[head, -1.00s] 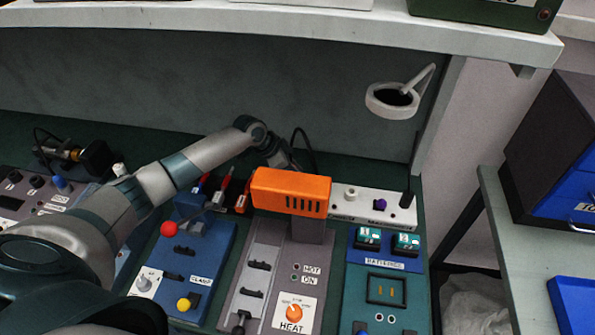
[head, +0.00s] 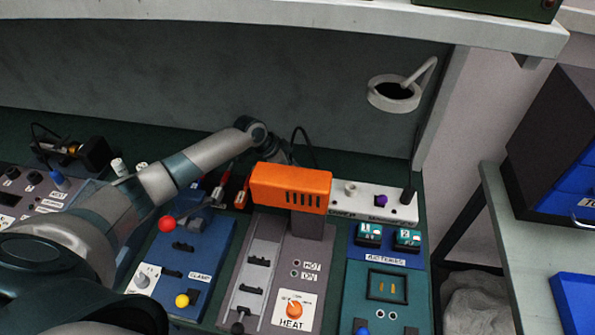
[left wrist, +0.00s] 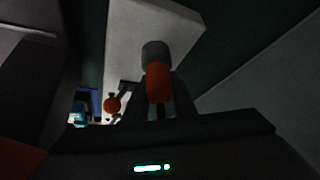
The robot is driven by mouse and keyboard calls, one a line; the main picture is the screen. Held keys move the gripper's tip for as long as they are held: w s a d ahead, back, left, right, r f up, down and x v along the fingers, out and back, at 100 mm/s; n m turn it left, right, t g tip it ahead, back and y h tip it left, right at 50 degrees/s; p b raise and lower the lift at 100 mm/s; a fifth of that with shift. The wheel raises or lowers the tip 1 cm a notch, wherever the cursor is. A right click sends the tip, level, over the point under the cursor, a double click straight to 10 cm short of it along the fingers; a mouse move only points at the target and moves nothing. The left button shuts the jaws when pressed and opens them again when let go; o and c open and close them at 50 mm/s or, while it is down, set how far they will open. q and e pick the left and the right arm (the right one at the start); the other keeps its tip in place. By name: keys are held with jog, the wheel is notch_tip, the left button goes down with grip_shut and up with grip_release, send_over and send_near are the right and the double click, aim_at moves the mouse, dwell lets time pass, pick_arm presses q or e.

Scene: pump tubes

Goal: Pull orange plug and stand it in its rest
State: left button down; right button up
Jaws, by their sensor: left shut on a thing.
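The orange plug (left wrist: 158,82) is between the fingers of my left gripper (left wrist: 160,100) in the left wrist view. The gripper is shut on it. A grey cylindrical part (left wrist: 155,54) lies at the plug's far end, in front of the pale power strip (left wrist: 128,45). I cannot tell whether plug and grey part are joined or apart. In the head view the power strip (head: 342,212) stands behind the orange heater housing (head: 290,188). That housing hides my left gripper and the plug. I cannot make out the plug's rest. My right gripper is in neither view.
The strip carries a pale round socket (head: 350,188), a purple knob (head: 381,200) and a black plug (head: 408,195). A white ring on an arm (head: 395,94) hangs above its right end. The blue clamp panel (head: 208,262) and red-handled tools (head: 219,190) are left of the heater.

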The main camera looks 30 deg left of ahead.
pick_arm(q)
jog(key=shift+f, duration=0.15)
jog(key=c, duration=1.4)
grip_release()
jog(key=shift+a, duration=0.1)
jog(key=shift+s+a+r+b, duration=0.25)
jog(key=shift+r+b, duration=0.1)
jog(key=shift+r, duration=0.2)
jog(key=b+v, duration=0.4)
jog(key=v, duration=1.2)
jog(key=shift+d, duration=0.15)
jog(key=shift+r, duration=0.15)
